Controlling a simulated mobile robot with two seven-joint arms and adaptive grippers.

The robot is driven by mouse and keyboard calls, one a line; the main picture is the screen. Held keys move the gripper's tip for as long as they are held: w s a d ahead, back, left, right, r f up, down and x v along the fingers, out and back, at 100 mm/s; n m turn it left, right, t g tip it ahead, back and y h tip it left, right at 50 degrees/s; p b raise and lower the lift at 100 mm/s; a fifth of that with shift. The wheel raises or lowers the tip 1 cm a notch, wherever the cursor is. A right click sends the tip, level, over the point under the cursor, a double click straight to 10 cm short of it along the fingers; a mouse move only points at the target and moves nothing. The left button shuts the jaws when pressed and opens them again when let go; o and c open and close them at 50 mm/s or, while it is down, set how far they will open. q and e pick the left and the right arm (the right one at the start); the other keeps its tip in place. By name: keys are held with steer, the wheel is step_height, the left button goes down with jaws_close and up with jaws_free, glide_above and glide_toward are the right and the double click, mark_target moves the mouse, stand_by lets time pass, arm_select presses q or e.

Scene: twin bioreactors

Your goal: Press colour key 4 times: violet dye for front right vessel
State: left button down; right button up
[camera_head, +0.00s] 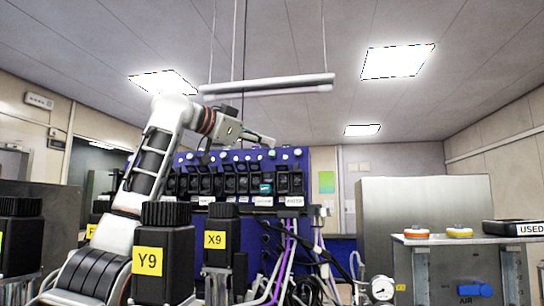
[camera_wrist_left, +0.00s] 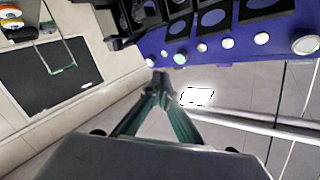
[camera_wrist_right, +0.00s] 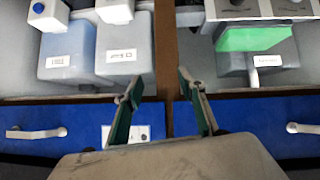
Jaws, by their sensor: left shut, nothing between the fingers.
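The blue panel (camera_head: 294,159) carries a row of black pump-like units (camera_head: 230,182) with round keys along its top edge. A teal part (camera_head: 265,188) shows on one unit. My left gripper (camera_head: 270,141) is shut and empty at the panel's top edge, right of its middle. In the left wrist view its closed tips (camera_wrist_left: 160,82) are close to a pale green key (camera_wrist_left: 180,58) beside white keys (camera_wrist_left: 202,47); I cannot tell whether they touch. My right gripper (camera_wrist_right: 155,82) is open and empty above a blue surface. I cannot single out the front right vessel.
Black bottles labelled Y9 (camera_head: 163,262) and X9 (camera_head: 218,239) stand in front. Tubes and cables (camera_head: 290,262) hang below the panel. A grey cabinet (camera_head: 425,205) and a bench (camera_head: 450,240) stand right. Grey containers (camera_wrist_right: 124,55) are beyond my right gripper.

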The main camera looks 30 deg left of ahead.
arm_select(q)
steer(key=shift+s+d+r+b, duration=0.2)
steer(key=shift+s+b, duration=0.05)
steer(key=shift+s, duration=0.5)
steer(key=shift+s+d+r+b, duration=0.15)
steer(key=shift+s+r+b, duration=0.1)
steer(key=shift+s, duration=0.45)
steer(key=shift+s+d+r+b, duration=0.2)
steer(key=shift+s, duration=0.55)
